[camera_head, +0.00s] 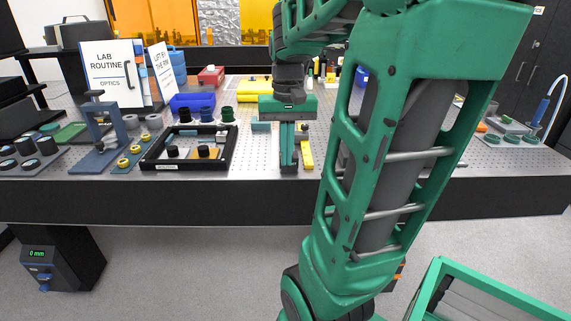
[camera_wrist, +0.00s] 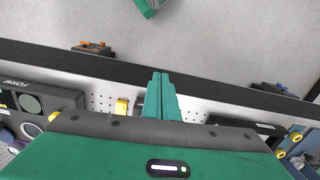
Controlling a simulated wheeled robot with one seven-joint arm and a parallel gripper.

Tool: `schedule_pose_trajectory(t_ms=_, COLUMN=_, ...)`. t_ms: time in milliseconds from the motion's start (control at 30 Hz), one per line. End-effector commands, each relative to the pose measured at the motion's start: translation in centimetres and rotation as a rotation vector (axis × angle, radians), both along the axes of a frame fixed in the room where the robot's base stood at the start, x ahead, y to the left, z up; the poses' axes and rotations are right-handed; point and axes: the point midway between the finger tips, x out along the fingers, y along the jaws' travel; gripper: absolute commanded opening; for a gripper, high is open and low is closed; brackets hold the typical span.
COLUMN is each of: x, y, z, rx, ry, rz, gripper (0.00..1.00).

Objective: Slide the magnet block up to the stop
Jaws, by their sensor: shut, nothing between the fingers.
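My gripper (camera_head: 289,167) points down over the front middle of the bench, its green fingers together with nothing between them. The fingers also show in the wrist view (camera_wrist: 160,77), closed side by side. A yellow piece (camera_head: 306,152) stands just right of the fingers in the head view; a yellow piece also shows left of them in the wrist view (camera_wrist: 121,106), with a small dark part (camera_wrist: 139,104) between. I cannot tell which piece is the magnet block or the stop; my fingers and gripper body hide part of this spot.
A black frame (camera_head: 187,168) with dark knobs stands left of my gripper. A blue fixture (camera_head: 88,160) and yellow-ringed parts (camera_head: 123,163) are farther left. Blue bins (camera_head: 192,102) and a yellow case (camera_head: 256,87) lie behind. The perforated bench (camera_head: 262,155) has a narrow bare strip left of the fingers.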

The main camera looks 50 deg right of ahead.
Motion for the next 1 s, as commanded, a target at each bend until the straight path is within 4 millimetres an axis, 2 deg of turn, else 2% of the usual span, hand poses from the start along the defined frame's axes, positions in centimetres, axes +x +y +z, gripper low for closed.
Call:
schedule_pose_trajectory(t_ms=33, x=0.9, y=-1.5, z=0.5, rx=-0.003, ry=0.002, rz=-0.027, gripper=0.0)
schedule_pose_trajectory(t_ms=100, x=1.7, y=-2.8, z=1.0, rx=-0.003, ry=0.002, rz=-0.051, gripper=0.0)
schedule_pose_trajectory(t_ms=200, x=2.3, y=-4.0, z=1.4, rx=-0.004, ry=0.003, rz=-0.073, gripper=0.0)
schedule_pose_trajectory(t_ms=333, x=2.5, y=-4.5, z=0.9, rx=-0.005, ry=0.004, rz=-0.081, gripper=0.0)
schedule_pose_trajectory(t_ms=467, x=2.4, y=-4.5, z=-0.8, rx=-0.003, ry=0.004, rz=-0.081, gripper=0.0)
schedule_pose_trajectory(t_ms=900, x=2.4, y=-4.5, z=-8.8, rx=-0.003, ry=0.005, rz=-0.082, gripper=0.0)
schedule_pose_trajectory(t_ms=1000, x=3.5, y=-6.0, z=-8.5, rx=-0.006, ry=0.003, rz=-0.084, gripper=0.0)
